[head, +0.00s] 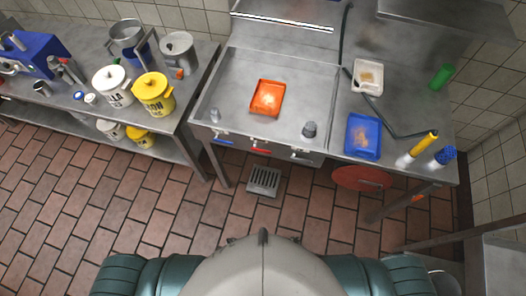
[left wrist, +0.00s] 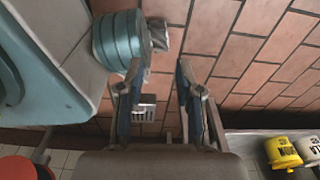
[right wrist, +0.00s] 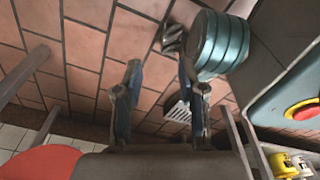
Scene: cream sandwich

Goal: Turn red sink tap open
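The metal sink unit (head: 240,80) stands ahead of me in the head view. Whether the red tap is turned is too small to tell. My grippers do not show in the head view. In the left wrist view, my left gripper (left wrist: 160,82) is open and empty above the tiled floor. In the right wrist view, my right gripper (right wrist: 160,82) is open and empty above the floor. Neither wrist view shows the red tap clearly.
An orange tray (head: 267,98) lies in the sink, and a blue tray (head: 362,136) lies on the counter to its right. A red disc (head: 362,178) is below the counter. A floor drain (head: 264,181) lies under the front. Pots stand on the left table.

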